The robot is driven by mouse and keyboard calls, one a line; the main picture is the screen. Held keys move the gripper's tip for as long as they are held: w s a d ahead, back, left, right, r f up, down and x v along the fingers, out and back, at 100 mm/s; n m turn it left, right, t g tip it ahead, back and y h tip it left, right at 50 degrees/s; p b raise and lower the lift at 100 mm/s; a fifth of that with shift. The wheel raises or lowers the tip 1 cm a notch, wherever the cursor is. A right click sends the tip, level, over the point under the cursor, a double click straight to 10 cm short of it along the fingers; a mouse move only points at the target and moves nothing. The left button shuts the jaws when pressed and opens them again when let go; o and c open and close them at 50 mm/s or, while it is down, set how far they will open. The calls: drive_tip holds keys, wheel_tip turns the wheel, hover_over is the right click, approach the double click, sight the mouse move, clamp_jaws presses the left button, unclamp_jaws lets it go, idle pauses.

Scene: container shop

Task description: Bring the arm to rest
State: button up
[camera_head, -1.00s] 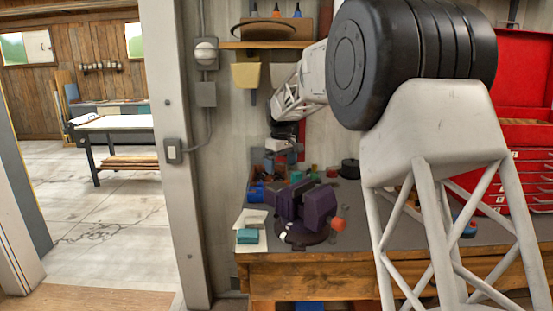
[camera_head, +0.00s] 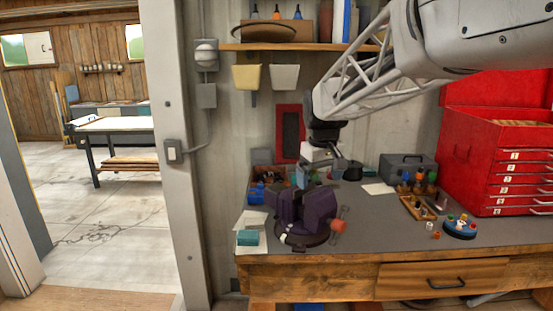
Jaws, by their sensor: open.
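My arm reaches in from the upper right in the head view, its white lattice forearm sloping down to the left. My gripper (camera_head: 320,172) hangs at its end, pointing down, above and behind the purple vise (camera_head: 303,208) on the workbench. The gripper is open. Its fingertips are small and partly lost against the clutter behind the vise, and I see nothing held between them.
The workbench (camera_head: 380,240) carries a parts bin (camera_head: 262,174), a teal block (camera_head: 248,238), a grey toolbox (camera_head: 408,168), a wooden tool rack (camera_head: 415,207) and a round blue tray (camera_head: 459,230). A red drawer cabinet (camera_head: 480,150) stands right. A shelf (camera_head: 300,47) hangs above. The bench's front middle is clear.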

drive_tip(key=s+d+f+m, duration=0.1)
drive_tip(key=s+d+f, duration=0.1)
drive_tip(key=s, duration=1)
drive_tip(key=s+d+f+m+t, duration=0.1)
drive_tip(key=s+d+f+m, duration=0.1)
drive_tip(key=s, duration=1)
drive_tip(key=s+d+f+m, duration=0.2)
drive_tip(key=s+f, duration=0.4)
drive_tip(key=s, duration=0.6)
drive_tip(key=shift+d, duration=0.65)
